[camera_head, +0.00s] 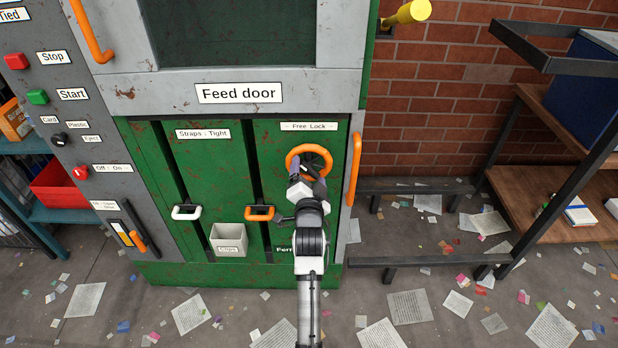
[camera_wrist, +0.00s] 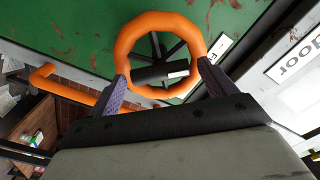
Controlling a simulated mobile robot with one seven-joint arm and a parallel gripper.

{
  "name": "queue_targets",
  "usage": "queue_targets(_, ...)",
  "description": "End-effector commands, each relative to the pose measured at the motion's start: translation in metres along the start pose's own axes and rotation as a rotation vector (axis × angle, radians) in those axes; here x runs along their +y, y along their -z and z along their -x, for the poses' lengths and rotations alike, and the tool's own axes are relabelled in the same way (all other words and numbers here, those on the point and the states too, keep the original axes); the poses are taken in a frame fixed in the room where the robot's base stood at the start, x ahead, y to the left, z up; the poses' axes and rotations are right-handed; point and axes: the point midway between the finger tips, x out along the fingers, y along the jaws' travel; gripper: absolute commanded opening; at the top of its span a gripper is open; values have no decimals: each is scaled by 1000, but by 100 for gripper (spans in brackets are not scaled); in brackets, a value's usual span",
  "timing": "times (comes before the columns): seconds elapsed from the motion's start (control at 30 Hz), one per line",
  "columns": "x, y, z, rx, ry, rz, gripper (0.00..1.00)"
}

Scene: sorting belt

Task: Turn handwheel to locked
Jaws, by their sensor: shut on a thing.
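The orange handwheel (camera_head: 309,152) is on the green machine front, below the "Free / Lock" label (camera_head: 309,127). My gripper (camera_head: 309,170) is at the wheel's lower part in the head view. In the wrist view the handwheel (camera_wrist: 160,50) fills the upper middle, with dark spokes and a dark hub bar bearing a white mark. The two purple-grey fingers of my gripper (camera_wrist: 163,82) stand on either side of the wheel's near rim, shut on it. The label is partly hidden behind the wheel in the wrist view.
An orange vertical door handle (camera_head: 354,170) is just right of the wheel. Two strap slots with a white handle (camera_head: 187,212) and an orange handle (camera_head: 260,212) are left, with a grey clips bin (camera_head: 228,239) between. A shelf rack (camera_head: 560,150) stands right. Papers litter the floor.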

Motion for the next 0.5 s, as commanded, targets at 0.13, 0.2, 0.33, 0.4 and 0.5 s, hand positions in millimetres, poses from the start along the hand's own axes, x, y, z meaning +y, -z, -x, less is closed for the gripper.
queue_targets(0.13, -1, 0, -1, 2, 4, -141, 61)
queue_targets(0.2, -1, 0, -1, 2, 4, -207, 61)
queue_targets(0.33, -1, 0, -1, 1, 4, -328, 61)
queue_targets(0.4, -1, 0, -1, 2, 5, -389, 61)
queue_targets(0.5, -1, 1, -1, 2, 6, -470, 61)
